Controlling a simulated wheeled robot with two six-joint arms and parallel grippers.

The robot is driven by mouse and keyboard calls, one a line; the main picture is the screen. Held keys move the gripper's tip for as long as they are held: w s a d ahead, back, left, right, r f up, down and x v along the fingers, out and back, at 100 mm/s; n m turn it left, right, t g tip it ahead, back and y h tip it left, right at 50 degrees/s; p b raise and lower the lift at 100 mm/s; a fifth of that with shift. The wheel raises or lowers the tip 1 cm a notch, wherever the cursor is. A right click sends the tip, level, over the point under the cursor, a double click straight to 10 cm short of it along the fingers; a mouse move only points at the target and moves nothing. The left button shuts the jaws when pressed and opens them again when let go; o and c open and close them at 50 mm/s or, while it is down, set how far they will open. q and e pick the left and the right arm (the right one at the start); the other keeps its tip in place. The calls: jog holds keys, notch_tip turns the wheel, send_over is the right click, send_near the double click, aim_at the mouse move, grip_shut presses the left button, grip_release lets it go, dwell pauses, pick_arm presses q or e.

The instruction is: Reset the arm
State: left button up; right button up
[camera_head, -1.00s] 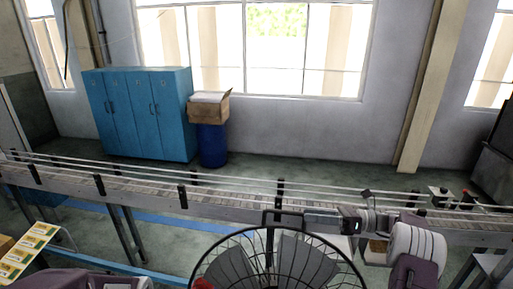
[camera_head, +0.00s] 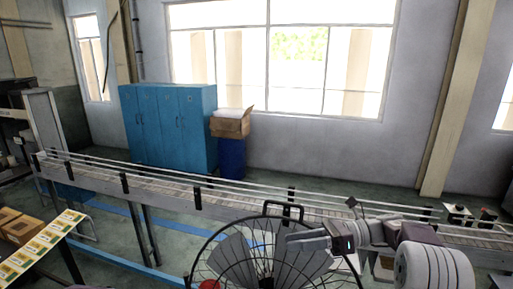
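My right arm comes in from the lower right, with a white ribbed joint and a dark purple link. My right gripper (camera_head: 303,240) is a grey block pointing left, just behind or above the wire cage of a round fan (camera_head: 262,262). I cannot make out a gap between its fingers, and no held object is clear. A black loop handle (camera_head: 284,207) stands at the fan's top, close to the gripper; I cannot tell if they touch. My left gripper is out of view.
A conveyor (camera_head: 160,187) runs across the middle, with a control box (camera_head: 457,214) at its right. Blue lockers (camera_head: 170,125), a blue barrel (camera_head: 231,158) and a cardboard box (camera_head: 231,124) stand behind it. A table with yellow-green packs (camera_head: 40,245) is at lower left.

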jog(key=s+a+f+n+g+h+b, duration=0.35)
jog(key=s+f+n+h+b, duration=0.35)
jog(key=s+f, duration=0.95)
jog(key=s+d+f+n+t+h, duration=0.2)
jog(key=d+f+n+h, duration=0.2)
jog(key=d+f+n, duration=0.2)
jog(key=s+d+f+n+t+h, duration=0.2)
jog(key=d+f+n+h, duration=0.3)
jog(key=n, duration=0.4)
jog(key=shift+d+f+t, duration=0.35)
jog(key=shift+d+f, duration=0.1)
jog(key=shift+f, duration=0.05)
jog(key=shift+a, duration=0.1)
jog(key=shift+s, duration=0.1)
